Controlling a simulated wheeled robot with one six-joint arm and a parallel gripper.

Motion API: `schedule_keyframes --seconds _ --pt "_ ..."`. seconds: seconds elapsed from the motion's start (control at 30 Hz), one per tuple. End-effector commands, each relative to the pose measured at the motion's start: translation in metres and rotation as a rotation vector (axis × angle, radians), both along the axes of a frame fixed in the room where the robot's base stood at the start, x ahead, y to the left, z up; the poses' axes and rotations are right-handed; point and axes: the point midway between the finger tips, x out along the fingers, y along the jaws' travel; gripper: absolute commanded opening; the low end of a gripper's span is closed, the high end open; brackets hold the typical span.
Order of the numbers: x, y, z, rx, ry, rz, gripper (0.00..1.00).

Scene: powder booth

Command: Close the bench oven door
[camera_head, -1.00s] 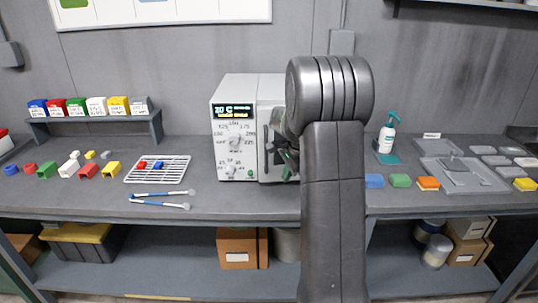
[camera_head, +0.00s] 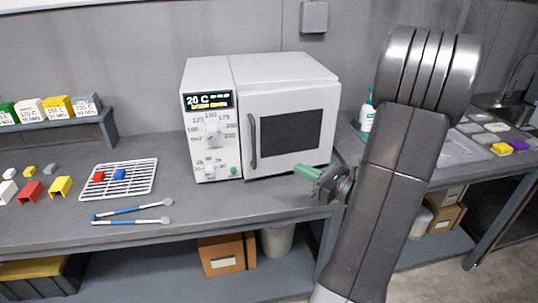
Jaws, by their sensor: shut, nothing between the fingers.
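The white bench oven (camera_head: 290,68) stands on the grey bench, with its display and dial panel on the left. Its door (camera_head: 325,130) has a dark window and a dark vertical handle (camera_head: 253,142) on its left side. The door lies against the oven front, flush or nearly so; I cannot tell whether a narrow gap is left. My gripper (camera_head: 306,172) has green fingers, is shut and empty, and is in front of the door's lower right part, below the window. I cannot tell whether it touches the door.
A wire rack (camera_head: 135,188) with a red and a blue piece lies left of the oven, with blue-handled tongs (camera_head: 130,212) in front. A spray bottle (camera_head: 367,115) stands to the right, partly behind my arm. The bench before the oven is clear.

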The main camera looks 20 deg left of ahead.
Motion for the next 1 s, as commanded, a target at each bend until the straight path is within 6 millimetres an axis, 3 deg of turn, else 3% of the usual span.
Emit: schedule_keyframes --seconds 0.17,0.7,1.0 --pt "0.005 0.016 0.001 0.002 0.002 0.002 0.00" --pt "0.036 0.109 0.002 0.000 0.002 0.003 0.00" --pt "0.045 0.131 0.000 -0.002 0.002 0.001 0.00"
